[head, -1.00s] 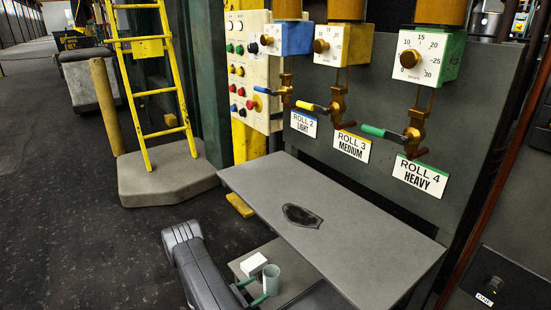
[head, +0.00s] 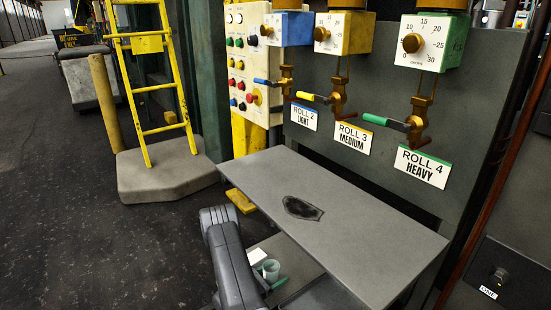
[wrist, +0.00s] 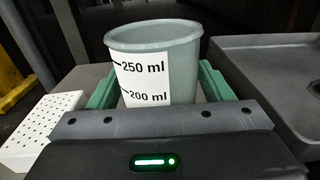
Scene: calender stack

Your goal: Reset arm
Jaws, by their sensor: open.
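My gripper (wrist: 158,85) is open, with a green finger on each side of a pale green cup (wrist: 155,60). The cup stands upright and its white label reads 250 ml and 200 ml. Whether the fingers touch it I cannot tell. In the head view the cup (head: 271,269) stands on a low grey shelf (head: 300,262), beside the end of my arm. The gripper there is partly hidden behind my arm link.
A white block with holes (wrist: 38,130) lies left of the cup. A grey table (head: 345,225) with a dark emblem overhangs the shelf at right. Behind it are valve levers, dials and a button panel (head: 250,70).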

